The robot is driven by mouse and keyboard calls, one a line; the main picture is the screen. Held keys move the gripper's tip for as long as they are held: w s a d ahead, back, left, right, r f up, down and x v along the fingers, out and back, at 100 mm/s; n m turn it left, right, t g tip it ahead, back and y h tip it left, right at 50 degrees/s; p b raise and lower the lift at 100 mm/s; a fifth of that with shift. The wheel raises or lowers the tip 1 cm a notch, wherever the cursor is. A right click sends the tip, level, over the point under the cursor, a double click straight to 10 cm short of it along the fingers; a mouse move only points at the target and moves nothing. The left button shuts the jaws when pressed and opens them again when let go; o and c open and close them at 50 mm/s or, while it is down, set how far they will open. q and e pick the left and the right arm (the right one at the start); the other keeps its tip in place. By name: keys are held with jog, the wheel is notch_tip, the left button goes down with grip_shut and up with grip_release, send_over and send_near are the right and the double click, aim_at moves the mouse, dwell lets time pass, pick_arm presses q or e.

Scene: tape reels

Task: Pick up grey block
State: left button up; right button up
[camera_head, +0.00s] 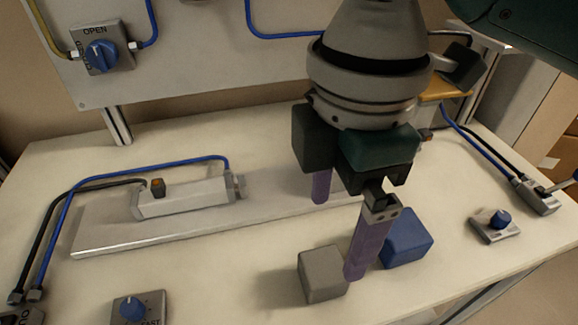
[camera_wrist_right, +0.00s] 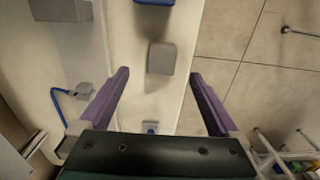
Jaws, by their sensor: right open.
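The grey block (camera_head: 322,274) sits on the white table near its front edge, in the head view. It also shows in the wrist view (camera_wrist_right: 161,58), beyond the fingertips and between their lines. My right gripper (camera_head: 338,238) has two purple fingers spread apart with nothing between them. In the head view its nearer finger overlaps the right edge of the grey block; I cannot tell whether they touch. The gripper (camera_wrist_right: 160,76) also shows open in the wrist view. My left gripper is not in view.
A blue block (camera_head: 410,238) stands just right of the grey one, partly behind the finger. A metal plate with a cylinder (camera_head: 185,197) lies behind. Dial boxes stand at front left (camera_head: 138,308) and right (camera_head: 495,226). Blue and black hoses run along the left.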

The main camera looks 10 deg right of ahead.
aim_at(324, 265)
jog(key=f, duration=0.9)
jog(key=shift+s+a+f+b, duration=0.1)
jog(key=shift+s+a+b, duration=0.15)
jog(key=shift+b, duration=0.15)
jog(key=shift+w, duration=0.1)
grip_shut()
